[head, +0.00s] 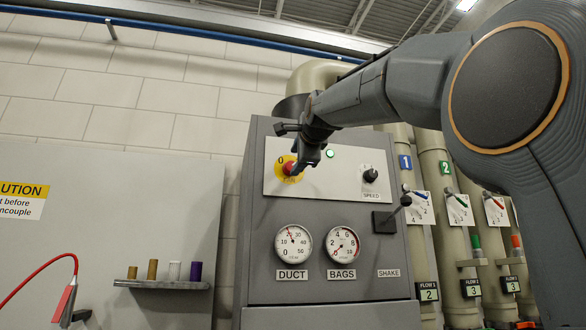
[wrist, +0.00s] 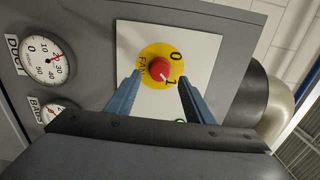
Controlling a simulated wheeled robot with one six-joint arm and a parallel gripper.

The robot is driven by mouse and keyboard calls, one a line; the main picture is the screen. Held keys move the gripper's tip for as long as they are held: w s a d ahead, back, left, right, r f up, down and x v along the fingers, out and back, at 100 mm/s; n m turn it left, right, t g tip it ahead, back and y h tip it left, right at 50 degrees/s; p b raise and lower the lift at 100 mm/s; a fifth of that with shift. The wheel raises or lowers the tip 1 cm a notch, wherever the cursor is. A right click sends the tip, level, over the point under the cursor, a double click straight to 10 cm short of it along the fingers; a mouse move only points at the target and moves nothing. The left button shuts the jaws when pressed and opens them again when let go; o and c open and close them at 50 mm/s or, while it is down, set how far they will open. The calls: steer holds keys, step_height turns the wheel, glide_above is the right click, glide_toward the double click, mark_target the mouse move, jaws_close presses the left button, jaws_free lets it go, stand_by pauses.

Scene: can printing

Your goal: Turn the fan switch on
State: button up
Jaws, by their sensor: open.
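The fan switch is a red knob on a round yellow plate marked FAN, 0 and 1. It shows on the grey cabinet's pale panel in the head view (head: 289,168) and near the centre of the wrist view (wrist: 159,70). A pale mark on the knob seems to point towards the 1. My gripper (wrist: 160,77) is open, with one blue-grey finger on each side of the knob. I cannot tell whether the fingers touch it. In the head view my gripper (head: 300,169) partly covers the plate's right side.
A green lamp (head: 329,153) glows right of the switch. The SPEED knob (head: 370,175) and SHAKE lever (head: 384,222) are further right. The DUCT gauge (head: 292,245) and BAGS gauge (head: 342,245) sit below. A shelf (head: 160,284) with several small cylinders stands left.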

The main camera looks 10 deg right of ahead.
steer(key=s+b, duration=0.1)
steer(key=s, duration=0.3)
stand_by(0.6)
